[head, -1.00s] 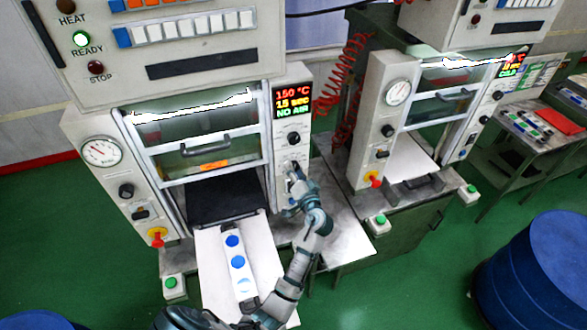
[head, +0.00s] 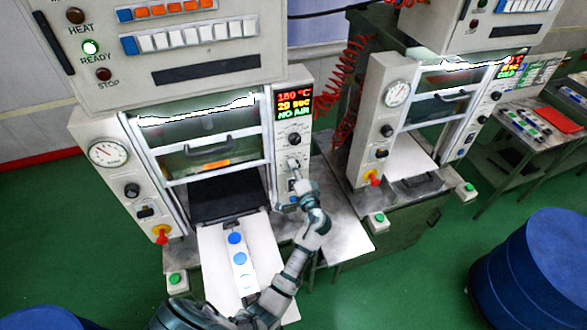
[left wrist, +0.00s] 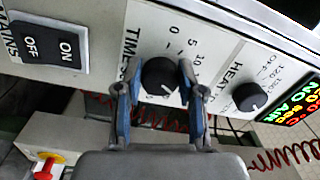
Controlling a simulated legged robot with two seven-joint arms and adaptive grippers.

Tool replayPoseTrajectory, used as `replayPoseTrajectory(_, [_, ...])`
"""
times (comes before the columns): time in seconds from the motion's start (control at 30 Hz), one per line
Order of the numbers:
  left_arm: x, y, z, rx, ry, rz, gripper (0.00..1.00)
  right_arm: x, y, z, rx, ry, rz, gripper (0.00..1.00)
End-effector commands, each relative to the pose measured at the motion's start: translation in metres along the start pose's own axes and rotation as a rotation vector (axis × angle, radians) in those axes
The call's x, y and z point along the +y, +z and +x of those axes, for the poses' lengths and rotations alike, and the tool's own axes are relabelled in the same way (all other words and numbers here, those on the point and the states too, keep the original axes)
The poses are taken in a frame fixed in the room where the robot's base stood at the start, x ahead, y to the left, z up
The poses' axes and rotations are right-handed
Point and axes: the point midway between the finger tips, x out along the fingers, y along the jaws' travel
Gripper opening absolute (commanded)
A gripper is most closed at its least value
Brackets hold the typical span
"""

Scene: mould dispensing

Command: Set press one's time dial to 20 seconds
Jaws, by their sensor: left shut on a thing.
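Press one (head: 200,150) is the nearer press on the left. Its small display (head: 294,104) reads about 150 °C, 20 sec and NO AIR. The black time dial (left wrist: 160,75) shows in the left wrist view beside the TIME scale. My left gripper (left wrist: 160,84) has a blue-padded finger on each side of the dial and is shut on it. In the head view my left gripper (head: 296,172) is at the right-hand panel of press one, hiding much of the dial. The dial's pointer is hard to read. My right gripper is not in view.
The heat dial (left wrist: 249,97) sits close beside the time dial, and the ON/OFF mains switch (left wrist: 46,46) is on the other side. A second press (head: 425,110) stands to the right with red coiled hoses (head: 340,85) between. A blue drum (head: 535,265) stands at lower right.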

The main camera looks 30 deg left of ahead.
Motion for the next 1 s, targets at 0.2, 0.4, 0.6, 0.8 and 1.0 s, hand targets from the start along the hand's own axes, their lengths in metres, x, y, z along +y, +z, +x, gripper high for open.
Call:
replayPoseTrajectory(0.2, [0.01, 0.0, -0.004, 0.002, 0.02, 0.006, 0.04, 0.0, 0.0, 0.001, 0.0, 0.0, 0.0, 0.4])
replayPoseTrajectory(0.4, [0.01, 0.0, -0.004, 0.002, 0.019, 0.004, 0.64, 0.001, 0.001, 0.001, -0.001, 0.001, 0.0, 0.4])
replayPoseTrajectory(0.6, [0.005, -0.001, -0.005, 0.004, 0.011, 0.002, 0.64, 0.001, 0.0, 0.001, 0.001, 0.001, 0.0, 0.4])
replayPoseTrajectory(0.8, [0.004, 0.001, -0.002, 0.002, 0.008, 0.001, 0.64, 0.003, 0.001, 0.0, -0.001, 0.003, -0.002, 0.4])
replayPoseTrajectory(1.0, [0.004, 0.001, -0.013, 0.002, 0.009, -0.001, 0.64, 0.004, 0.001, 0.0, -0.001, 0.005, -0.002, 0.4])
